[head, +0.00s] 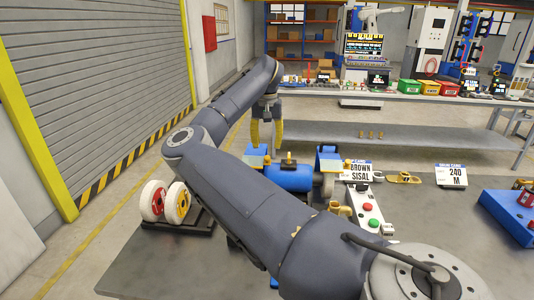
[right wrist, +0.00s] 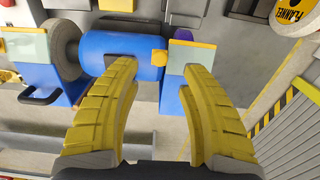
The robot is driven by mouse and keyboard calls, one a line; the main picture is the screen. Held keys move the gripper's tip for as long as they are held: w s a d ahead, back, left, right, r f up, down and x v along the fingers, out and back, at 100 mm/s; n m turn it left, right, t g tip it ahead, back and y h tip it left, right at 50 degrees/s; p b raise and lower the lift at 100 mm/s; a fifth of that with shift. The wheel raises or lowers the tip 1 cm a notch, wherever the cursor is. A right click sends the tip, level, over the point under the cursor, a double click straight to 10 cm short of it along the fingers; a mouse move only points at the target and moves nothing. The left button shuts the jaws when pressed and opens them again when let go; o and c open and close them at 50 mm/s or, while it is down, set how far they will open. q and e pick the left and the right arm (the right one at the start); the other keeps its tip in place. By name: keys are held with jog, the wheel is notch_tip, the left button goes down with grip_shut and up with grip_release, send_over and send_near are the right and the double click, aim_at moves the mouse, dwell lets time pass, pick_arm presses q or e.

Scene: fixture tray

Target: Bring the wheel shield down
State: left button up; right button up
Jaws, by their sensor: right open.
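A bench grinder with a blue motor body (head: 289,177) stands on the grey table, partly hidden behind my right arm. It has two pale, yellow-edged wheel shields. One shield (head: 254,160) is at its left end and the other (head: 328,160) is at its right end, by a grey wheel (head: 327,186). My right gripper (head: 266,147) hangs with its yellow fingers above the left end. In the right wrist view the fingers (right wrist: 160,70) are spread and empty. One fingertip overlaps the blue body (right wrist: 115,52), the other the nearer shield (right wrist: 192,57); contact is unclear. My left gripper is not in view.
Two spare wheels (head: 177,203) stand on a dark rack at the left. A switch box (head: 366,210) with red and green buttons is right of the grinder, near a BROWN SISAL sign (head: 358,170). A blue box (head: 512,214) sits at the far right.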

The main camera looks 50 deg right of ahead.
notch_tip(320, 180, up, 7)
jog(key=shift+f, duration=0.2)
dwell(0.6)
